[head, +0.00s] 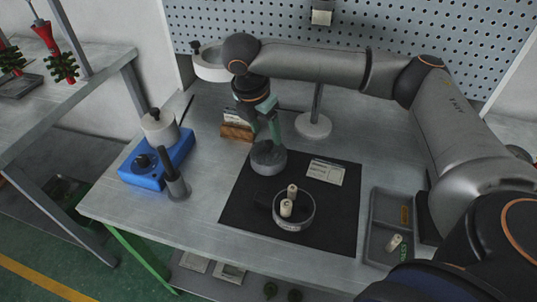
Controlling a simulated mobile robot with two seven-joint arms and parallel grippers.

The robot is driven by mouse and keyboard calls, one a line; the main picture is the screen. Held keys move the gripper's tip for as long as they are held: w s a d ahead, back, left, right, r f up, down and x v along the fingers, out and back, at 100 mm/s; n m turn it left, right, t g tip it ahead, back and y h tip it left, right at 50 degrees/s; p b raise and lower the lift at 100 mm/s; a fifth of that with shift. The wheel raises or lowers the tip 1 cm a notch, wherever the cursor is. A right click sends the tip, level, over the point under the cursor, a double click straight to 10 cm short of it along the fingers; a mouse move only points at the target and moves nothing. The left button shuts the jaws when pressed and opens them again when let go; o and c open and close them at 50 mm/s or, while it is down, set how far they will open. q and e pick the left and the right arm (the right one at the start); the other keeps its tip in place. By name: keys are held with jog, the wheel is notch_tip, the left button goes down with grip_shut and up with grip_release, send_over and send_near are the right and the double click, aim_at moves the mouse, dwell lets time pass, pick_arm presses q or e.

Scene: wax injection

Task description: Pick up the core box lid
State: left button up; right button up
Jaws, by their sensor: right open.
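The core box lid (268,160) is a grey round piece standing near the back left edge of the black mat. My right gripper (268,140) points down right at the lid from above, with its jaws open. One greenish finger shows at the lid's right side; the other is mostly hidden, and I cannot tell whether the fingers touch the lid. The core box (280,222) is an open round grey bowl on the mat, with two beige cores (286,208) standing in it. My left gripper is not in view.
A black mat (240,205) carries a printed card (326,172). A grey tray (376,215) holds another beige piece at right. A round-based stand (313,126) and a wooden card holder (237,132) are behind.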

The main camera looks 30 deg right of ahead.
aim_at(268, 143)
jog(key=x, duration=0.4)
jog(key=shift+f+b, duration=0.2)
jog(key=shift+b, duration=0.1)
jog(key=shift+c, duration=0.4)
grip_shut()
dwell(0.7)
